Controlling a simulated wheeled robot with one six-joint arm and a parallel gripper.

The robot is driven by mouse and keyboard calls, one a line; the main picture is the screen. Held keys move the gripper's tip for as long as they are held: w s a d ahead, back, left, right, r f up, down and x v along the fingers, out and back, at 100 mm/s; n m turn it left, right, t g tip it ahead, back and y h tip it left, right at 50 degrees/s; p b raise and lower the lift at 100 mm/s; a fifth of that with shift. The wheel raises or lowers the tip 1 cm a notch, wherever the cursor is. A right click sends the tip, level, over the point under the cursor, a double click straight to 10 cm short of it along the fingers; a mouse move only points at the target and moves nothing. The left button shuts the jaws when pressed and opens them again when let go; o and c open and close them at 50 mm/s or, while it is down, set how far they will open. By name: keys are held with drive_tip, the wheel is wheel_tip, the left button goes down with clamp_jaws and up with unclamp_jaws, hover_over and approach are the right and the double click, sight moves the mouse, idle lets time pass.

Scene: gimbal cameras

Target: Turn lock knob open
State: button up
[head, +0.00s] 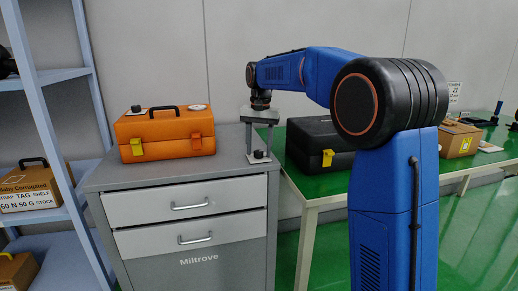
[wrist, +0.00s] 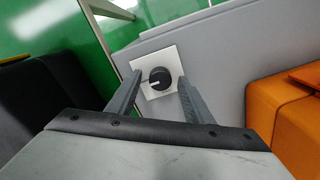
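The lock knob (wrist: 160,78) is a round black knob with a white pointer line, set on a square white plate (wrist: 144,56). In the wrist view the pointer points left. In the head view the small dark knob (head: 259,155) sits on the grey cabinet top, near its right edge. My gripper (head: 259,152) points straight down over it, and its grey fingers stand apart on either side of the knob. In the wrist view my gripper (wrist: 160,88) is open, with gaps visible between the fingers and the knob.
An orange case (head: 166,134) with yellow and orange latches stands on the grey cabinet (head: 230,180), left of my gripper. A black case (head: 318,145) lies on the green table (head: 310,185) at right. A blue shelf (head: 48,110) with boxes stands at far left.

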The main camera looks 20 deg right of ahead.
sight(260, 152)
drive_tip(key=shift+r, duration=0.1)
wheel_tip(260, 152, up, 17)
drive_tip(key=shift+d, duration=0.25)
idle(0.6)
drive_tip(key=shift+s, duration=0.15)
drive_tip(key=s+d+f+n+t, duration=0.1)
drive_tip(key=s+d+f+n, duration=0.15)
drive_tip(key=s, duration=0.95)
drive_tip(key=s+d+f+n+t, duration=0.1)
drive_tip(key=s+d+f, duration=0.1)
drive_tip(key=s+f, duration=1.1)
drive_tip(key=s+d+f+n+t, duration=0.1)
drive_tip(key=s+f+n+t, duration=0.1)
drive_tip(key=s+f, duration=1.2)
drive_tip(key=s, duration=0.4)
drive_tip(key=shift+d+t, duration=0.3)
drive_tip(key=shift+d, duration=0.1)
